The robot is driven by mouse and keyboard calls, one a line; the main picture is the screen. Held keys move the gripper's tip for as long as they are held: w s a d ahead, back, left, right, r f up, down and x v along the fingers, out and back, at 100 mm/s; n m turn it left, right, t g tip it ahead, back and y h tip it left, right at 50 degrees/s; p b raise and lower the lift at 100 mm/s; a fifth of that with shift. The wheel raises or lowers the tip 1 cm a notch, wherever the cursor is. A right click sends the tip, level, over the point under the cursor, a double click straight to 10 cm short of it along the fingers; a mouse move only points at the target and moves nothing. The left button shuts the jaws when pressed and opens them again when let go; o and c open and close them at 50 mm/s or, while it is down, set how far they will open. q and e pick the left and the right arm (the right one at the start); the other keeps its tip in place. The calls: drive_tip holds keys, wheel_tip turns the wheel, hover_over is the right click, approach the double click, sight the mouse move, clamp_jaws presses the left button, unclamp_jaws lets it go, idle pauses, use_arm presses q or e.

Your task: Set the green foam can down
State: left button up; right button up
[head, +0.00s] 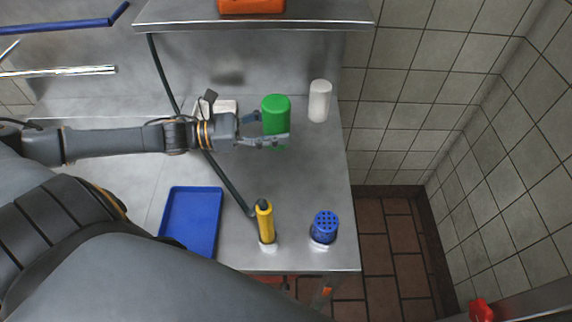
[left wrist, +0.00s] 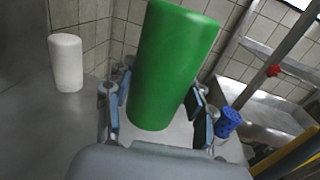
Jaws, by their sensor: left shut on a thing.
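The green foam can (head: 276,112) is upright over the back part of the steel table (head: 310,180). My left gripper (head: 265,130) reaches in from the left and is shut on the can, with a finger on either side. In the left wrist view the green can (left wrist: 172,65) stands between the fingers (left wrist: 160,105). Its lower end is near the tabletop, but I cannot tell whether it touches. My right gripper is not in view.
A white cylinder (head: 319,101) stands right of the can. A blue perforated cup (head: 325,228), a yellow tool (head: 265,222) and a blue tray (head: 191,222) are near the front edge. A shelf (head: 254,18) overhangs the back. The table's middle right is clear.

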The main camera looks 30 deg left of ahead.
use_arm(q)
drive_tip(key=f, duration=0.3)
drive_tip(key=f+b, duration=0.1)
drive_tip(key=f, duration=0.2)
drive_tip(key=shift+w+d+f, duration=0.15)
drive_tip(key=shift+w, duration=0.05)
drive_tip(key=shift+f, duration=2.35)
drive_tip(key=shift+f, duration=0.1)
drive_tip(key=o, duration=1.5)
drive_tip(key=shift+o, duration=0.2)
